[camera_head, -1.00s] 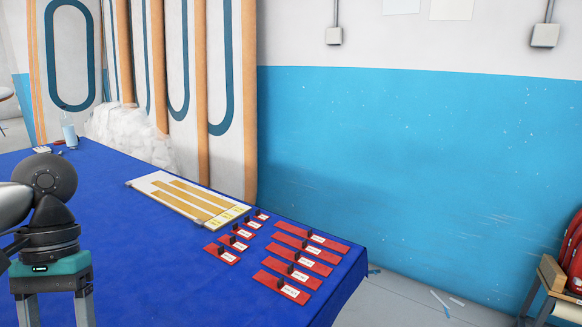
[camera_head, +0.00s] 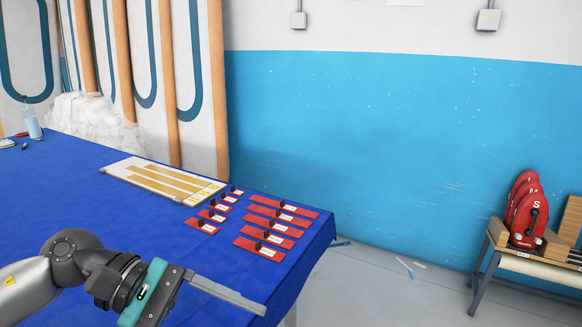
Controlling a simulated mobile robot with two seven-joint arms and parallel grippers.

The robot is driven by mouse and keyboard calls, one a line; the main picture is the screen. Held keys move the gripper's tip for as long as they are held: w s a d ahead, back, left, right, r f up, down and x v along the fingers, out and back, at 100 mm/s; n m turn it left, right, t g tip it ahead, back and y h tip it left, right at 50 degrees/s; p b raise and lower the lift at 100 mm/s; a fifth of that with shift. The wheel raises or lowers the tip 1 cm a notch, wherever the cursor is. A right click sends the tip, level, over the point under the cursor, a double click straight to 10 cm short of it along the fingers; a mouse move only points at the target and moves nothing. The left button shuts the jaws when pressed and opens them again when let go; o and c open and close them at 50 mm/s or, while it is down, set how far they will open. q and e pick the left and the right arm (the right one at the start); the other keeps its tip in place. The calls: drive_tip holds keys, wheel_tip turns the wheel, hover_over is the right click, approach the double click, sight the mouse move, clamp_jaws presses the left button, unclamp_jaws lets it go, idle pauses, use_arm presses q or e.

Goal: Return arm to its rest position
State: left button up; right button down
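My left arm comes in from the lower left, over the blue-covered table (camera_head: 75,200). Its gripper (camera_head: 236,315) has a teal band and points to the right near the table's front edge. One grey finger shows at the far end of the gripper body, and the other is cut off by the bottom of the picture. The gripper looks open, with nothing seen in it. It is apart from the red labelled pieces. My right arm and gripper are not in view.
Several red strips with black clips and white labels (camera_head: 283,215) lie near the table's right corner, beside a white board with tan strips (camera_head: 120,168). A bottle (camera_head: 32,125) stands at the back left.

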use_arm(q)
drive_tip(key=w+d+r+n+t+h, duration=0.4)
drive_tip(key=d+r+n+t+h, duration=0.15)
drive_tip(key=n, duration=0.35)
drive_tip(key=w+a+r+n+t+y, duration=0.25)
drive_tip(key=w+n+t, duration=0.25)
drive_tip(key=n+t, duration=0.65)
drive_tip(key=w+a+f+n+y, duration=0.1)
drive_tip(key=a+f+n+y, duration=0.6)
drive_tip(key=n, duration=0.7)
drive_tip(key=a+f+n+y, duration=0.4)
drive_tip(key=f+n+y, duration=0.5)
drive_tip(key=n, duration=0.4)
drive_tip(key=s+f+n+g, duration=1.2)
drive_tip(key=s+f, duration=0.4)
drive_tip(key=s, duration=0.4)
wheel_tip(320, 180, down, 24)
drive_tip(key=s+g+b, duration=0.2)
drive_tip(key=s+a+f+g+b, duration=0.1)
drive_tip(key=s+f+b, duration=0.1)
drive_tip(key=s+f, duration=1.3)
drive_tip(key=shift+a+f+m, duration=0.35)
drive_tip(key=shift+a+m, duration=0.05)
drive_tip(key=shift+m, duration=0.05)
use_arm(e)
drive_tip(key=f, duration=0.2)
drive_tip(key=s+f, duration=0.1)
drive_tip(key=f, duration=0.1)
use_arm(q)
drive_tip(key=shift+c, duration=0.2)
